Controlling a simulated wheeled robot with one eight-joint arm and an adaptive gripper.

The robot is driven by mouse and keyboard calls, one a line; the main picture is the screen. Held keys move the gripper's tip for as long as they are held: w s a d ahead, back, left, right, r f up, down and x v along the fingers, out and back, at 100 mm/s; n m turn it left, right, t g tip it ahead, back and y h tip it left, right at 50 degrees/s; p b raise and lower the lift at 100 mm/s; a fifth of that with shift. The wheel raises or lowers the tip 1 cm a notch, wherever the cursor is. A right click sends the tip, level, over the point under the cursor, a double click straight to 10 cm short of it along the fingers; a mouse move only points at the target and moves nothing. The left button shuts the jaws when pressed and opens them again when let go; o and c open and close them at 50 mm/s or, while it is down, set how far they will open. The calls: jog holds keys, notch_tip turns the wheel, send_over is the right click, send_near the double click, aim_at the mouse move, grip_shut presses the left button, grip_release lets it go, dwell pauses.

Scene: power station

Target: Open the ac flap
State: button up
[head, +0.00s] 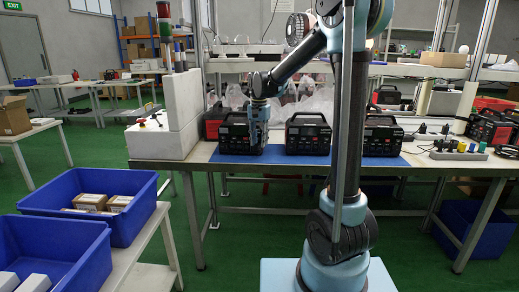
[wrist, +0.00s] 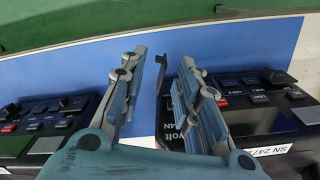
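Three black power stations with red trim stand in a row on the workbench: the left one (head: 232,134), the middle one (head: 307,135) and the right one (head: 382,137). My gripper (head: 258,140) is at the right part of the left station's front, covering some of it. In the wrist view my gripper (wrist: 161,60) is open, with a gap between its two fingers. A thin dark upright piece (wrist: 160,85) shows in that gap; I cannot tell whether it is the AC flap. Station fronts with buttons (wrist: 40,115) and a serial label (wrist: 270,149) show on either side.
A blue mat (head: 300,159) lies under the stations. A white block with a signal tower (head: 163,135) stands at the left end of the bench. Blue bins (head: 140,215) with boxes are at front left. A socket strip (head: 458,155) lies at right.

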aim_at(259, 149)
jog(key=shift+f, duration=1.85)
